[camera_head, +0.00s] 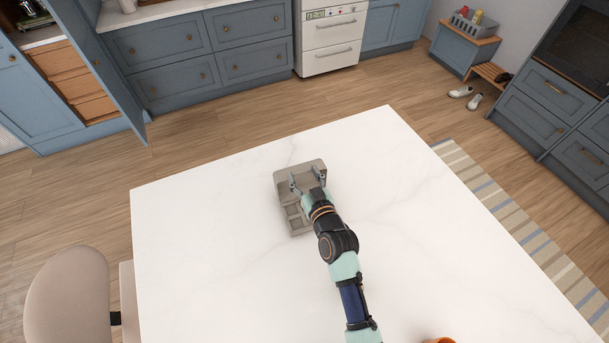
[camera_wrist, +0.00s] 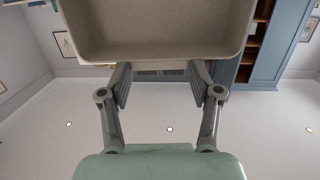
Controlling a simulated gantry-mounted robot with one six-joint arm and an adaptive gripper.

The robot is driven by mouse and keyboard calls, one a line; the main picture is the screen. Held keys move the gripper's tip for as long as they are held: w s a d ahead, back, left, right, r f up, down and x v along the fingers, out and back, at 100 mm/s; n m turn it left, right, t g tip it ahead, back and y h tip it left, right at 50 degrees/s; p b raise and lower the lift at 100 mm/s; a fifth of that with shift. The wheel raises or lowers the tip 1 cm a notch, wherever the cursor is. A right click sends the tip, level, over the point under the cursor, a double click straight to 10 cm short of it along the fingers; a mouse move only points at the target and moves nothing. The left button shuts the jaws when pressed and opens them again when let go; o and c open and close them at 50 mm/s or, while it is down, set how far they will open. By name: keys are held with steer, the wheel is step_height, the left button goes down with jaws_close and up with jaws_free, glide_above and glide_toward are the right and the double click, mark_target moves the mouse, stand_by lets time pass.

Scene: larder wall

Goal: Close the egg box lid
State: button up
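The grey egg box (camera_head: 293,218) sits on the white table, with its compartments partly hidden behind my gripper. Its lid (camera_head: 289,172) stands open at the far side of the box. In the wrist view the lid's hollow inner side (camera_wrist: 155,30) fills the top of the picture. My gripper (camera_head: 306,177) is over the box, close to the lid, with its two fingers spread apart. In the wrist view the gripper (camera_wrist: 160,84) has nothing between its fingers, and its tips are at the lid's rim. I cannot tell whether they touch it.
The white table (camera_head: 200,260) is clear around the box. An orange object (camera_head: 438,340) shows at the bottom edge. A beige chair (camera_head: 68,295) stands at the left. Blue cabinets (camera_head: 200,50) and a striped rug (camera_head: 520,235) lie beyond the table.

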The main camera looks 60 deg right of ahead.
steer(key=shift+o, duration=1.2)
steer(key=shift+a+f, duration=0.15)
steer(key=shift+f, duration=0.15)
steer(key=f+v, duration=0.1)
steer(key=v, duration=0.8)
steer(key=shift+r+p, duration=0.4)
steer(key=shift+p, duration=0.05)
steer(key=shift+r, duration=0.1)
step_height(320, 180, up, 10)
steer(key=shift+s, duration=0.1)
